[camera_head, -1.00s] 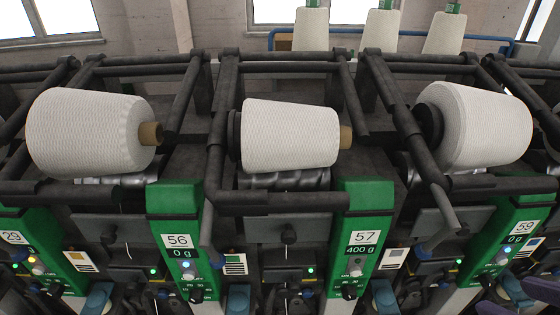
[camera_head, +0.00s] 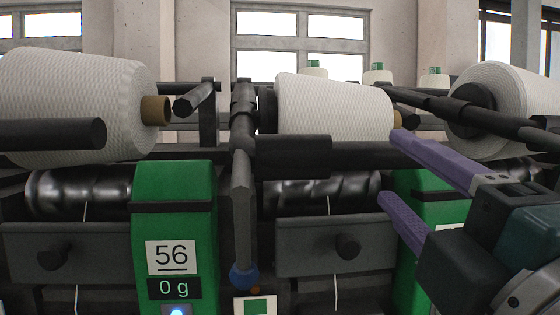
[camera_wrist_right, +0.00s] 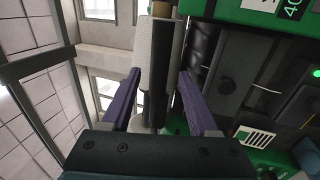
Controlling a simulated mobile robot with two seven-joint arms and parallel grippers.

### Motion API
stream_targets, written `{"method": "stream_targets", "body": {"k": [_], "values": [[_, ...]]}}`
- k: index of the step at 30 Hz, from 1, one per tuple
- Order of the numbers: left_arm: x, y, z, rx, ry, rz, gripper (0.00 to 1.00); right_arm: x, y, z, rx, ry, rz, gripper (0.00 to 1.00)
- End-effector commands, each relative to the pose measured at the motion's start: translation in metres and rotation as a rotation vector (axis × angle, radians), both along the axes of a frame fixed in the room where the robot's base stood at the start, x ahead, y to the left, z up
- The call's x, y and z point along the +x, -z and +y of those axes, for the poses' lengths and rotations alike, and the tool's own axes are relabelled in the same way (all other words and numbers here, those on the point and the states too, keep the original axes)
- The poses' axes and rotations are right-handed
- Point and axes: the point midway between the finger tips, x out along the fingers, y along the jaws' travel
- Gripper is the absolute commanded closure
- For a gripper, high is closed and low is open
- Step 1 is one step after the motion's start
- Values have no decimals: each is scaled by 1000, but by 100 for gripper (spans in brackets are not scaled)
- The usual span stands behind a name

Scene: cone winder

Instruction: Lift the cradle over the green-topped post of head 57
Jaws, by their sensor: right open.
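The green-topped post (camera_head: 412,180) at the right is partly hidden by my right gripper. Its number is covered; in the right wrist view a green panel (camera_wrist_right: 235,10) shows part of a "40" readout. A dark cradle (camera_head: 292,143) with a downward handle holds the middle white cone (camera_head: 335,108) above a black drum (camera_head: 330,193). My right gripper (camera_head: 389,166) has purple fingers spread apart, in front of the cone's brown-tube end. In the right wrist view the gripper (camera_wrist_right: 159,74) is open, with the white cone and a dark bar seen between its fingers. Nothing is visibly gripped.
The green post of head 56 (camera_head: 173,205) reads 0 g, left of the cradle handle. Another white cone (camera_head: 75,105) hangs at the left and one (camera_head: 510,100) at the right. Dark bars run between the heads. Windows and a wall lie behind.

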Motion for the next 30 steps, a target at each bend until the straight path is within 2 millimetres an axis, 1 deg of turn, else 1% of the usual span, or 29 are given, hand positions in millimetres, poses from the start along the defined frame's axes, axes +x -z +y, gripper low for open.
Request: {"method": "stream_targets", "body": {"k": [1, 9, 12, 15, 19, 26, 30], "values": [[0, -8, 0, 0, 0, -1, 50, 8, -8, 0, 0, 1, -3, 39], [0, -24, 0, 0, 0, -2, 50, 56, -20, 1, 3, 1, 0, 39], [0, -26, 0, 0, 1, -2, 50, 70, -22, 2, 4, 2, 1, 39], [0, -27, 0, 0, 1, -2, 50, 78, -23, 2, 5, 2, 2, 39], [0, -28, 0, 1, 2, -2, 50, 83, -24, 2, 5, 2, 2, 39], [0, -27, 1, 5, 5, -2, 50, 83, -23, 2, 6, 2, 2, 40], [0, -27, 2, 7, 5, -1, 50, 83, -23, 2, 6, 2, 3, 56]]}}
